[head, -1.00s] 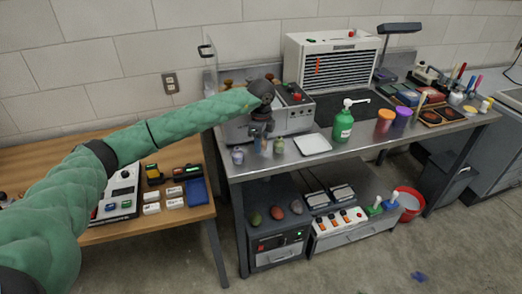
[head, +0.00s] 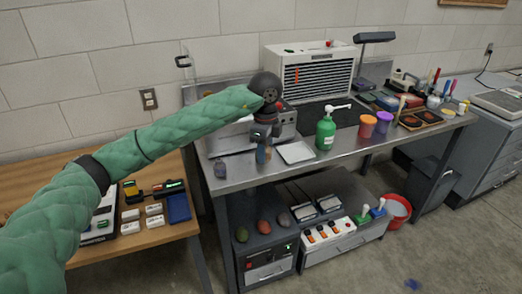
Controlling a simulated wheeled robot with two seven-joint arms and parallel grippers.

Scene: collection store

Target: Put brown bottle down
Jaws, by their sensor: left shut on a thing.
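My left arm reaches in from the left over the steel bench (head: 240,180). My left gripper (head: 263,140) points down above the bench's front left part and is shut on a small bottle. The brown bottle (head: 261,154) shows only as a small narrow shape below the fingers, mostly hidden by them. I cannot tell whether its base touches the bench. My right gripper is not in view.
A white square tray (head: 296,152) lies close on the right, with a green pump bottle (head: 325,133) beyond.

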